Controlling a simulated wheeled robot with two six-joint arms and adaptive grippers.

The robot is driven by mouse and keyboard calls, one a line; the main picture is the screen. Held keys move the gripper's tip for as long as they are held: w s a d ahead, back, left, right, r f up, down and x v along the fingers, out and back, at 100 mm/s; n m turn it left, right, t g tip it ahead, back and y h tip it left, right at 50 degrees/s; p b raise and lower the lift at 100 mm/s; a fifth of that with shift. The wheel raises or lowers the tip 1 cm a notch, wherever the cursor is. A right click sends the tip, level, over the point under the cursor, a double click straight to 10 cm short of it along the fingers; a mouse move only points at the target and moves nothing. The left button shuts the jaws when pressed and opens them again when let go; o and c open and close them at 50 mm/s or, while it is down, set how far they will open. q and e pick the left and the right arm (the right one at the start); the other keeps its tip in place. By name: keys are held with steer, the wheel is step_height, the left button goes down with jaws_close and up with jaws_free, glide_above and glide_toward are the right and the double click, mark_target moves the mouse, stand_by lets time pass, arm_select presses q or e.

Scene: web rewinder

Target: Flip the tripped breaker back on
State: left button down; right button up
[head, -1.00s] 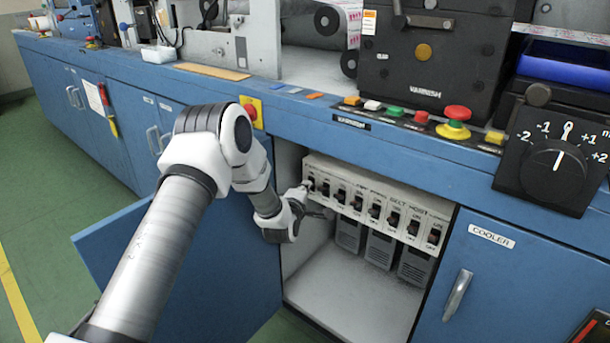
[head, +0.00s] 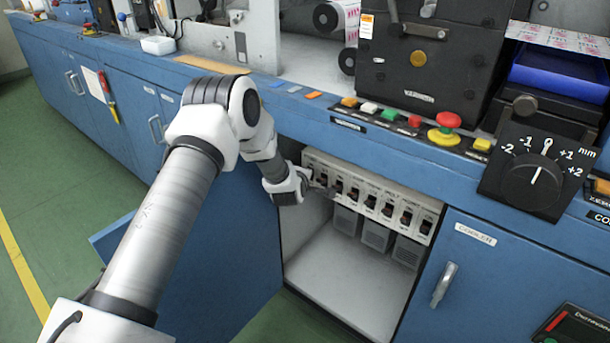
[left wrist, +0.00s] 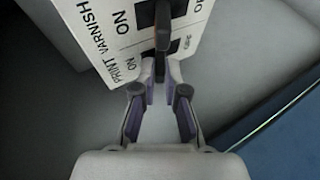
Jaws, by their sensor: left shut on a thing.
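A white breaker panel (head: 362,181) with a row of dark toggle switches sits in the open cabinet under the counter. My left gripper (head: 316,186) is at the panel's left end, in front of the first switches. In the left wrist view its fingertips (left wrist: 161,70) are closed around a dark breaker toggle (left wrist: 162,38), beside the labels "PRINT", "VARNISH" and "ON". The fingers hide part of the toggles, and I cannot tell for certain which breaker is held or its position. My right gripper is not in view.
An open blue cabinet door (head: 205,262) stands left of the opening, behind my left arm. Grey units (head: 376,235) hang below the panel; the cabinet floor (head: 335,290) is clear. The closed "COOLER" door (head: 482,275) is on the right. Buttons (head: 388,114) line the counter edge above.

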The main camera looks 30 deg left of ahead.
arm_select(q)
steer(key=c, duration=1.5)
jaws_free()
steer(key=v, duration=1.2)
steer(key=shift+f, duration=0.1)
